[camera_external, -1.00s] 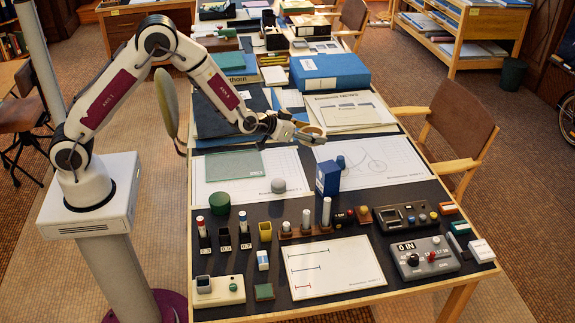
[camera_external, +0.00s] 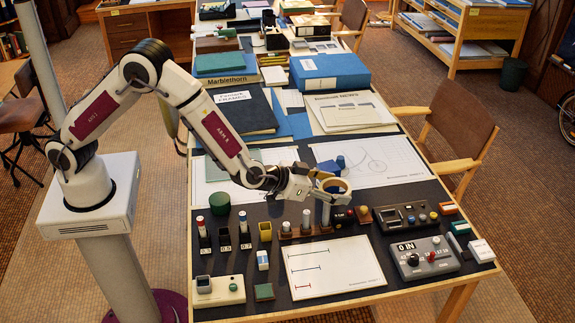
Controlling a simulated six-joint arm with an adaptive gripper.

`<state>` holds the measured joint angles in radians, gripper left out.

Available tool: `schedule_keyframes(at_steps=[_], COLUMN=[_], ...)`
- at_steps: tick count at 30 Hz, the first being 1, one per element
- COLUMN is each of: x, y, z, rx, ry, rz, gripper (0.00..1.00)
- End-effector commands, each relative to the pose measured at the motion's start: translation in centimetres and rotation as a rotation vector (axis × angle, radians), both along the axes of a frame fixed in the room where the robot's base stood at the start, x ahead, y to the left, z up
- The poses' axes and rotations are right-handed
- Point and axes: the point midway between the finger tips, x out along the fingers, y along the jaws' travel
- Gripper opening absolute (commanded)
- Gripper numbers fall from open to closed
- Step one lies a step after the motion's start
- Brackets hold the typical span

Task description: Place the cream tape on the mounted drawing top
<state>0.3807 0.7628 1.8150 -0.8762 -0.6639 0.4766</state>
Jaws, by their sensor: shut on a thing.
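The ring is held roughly flat above the dark table, near the upright white cylinders. A bicycle drawing (camera_external: 400,160) lies on the board behind and to the right of the tape. A white sheet with red and blue dimension lines (camera_external: 345,265) lies in front of it.
Ink bottles and cylinders (camera_external: 306,218) stand in a row below my gripper. A control box with knobs (camera_external: 425,257) is at the front right, and a cream box (camera_external: 218,290) at the front left. Blue binders (camera_external: 330,72) lie at the back. The dimensioned sheet's surface is clear.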

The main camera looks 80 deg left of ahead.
Motion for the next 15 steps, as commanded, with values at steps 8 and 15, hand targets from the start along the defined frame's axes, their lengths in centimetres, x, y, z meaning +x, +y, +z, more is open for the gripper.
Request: schedule_keyframes(at_steps=[8,15], x=[-2.3,-4.1], y=[-7.4,-11.4], z=[-0.3,-0.6], rx=[-0.001,-0.002], ry=[0.013,0.024], rz=[-0.048,-0.072], gripper=[0.41,0.41])
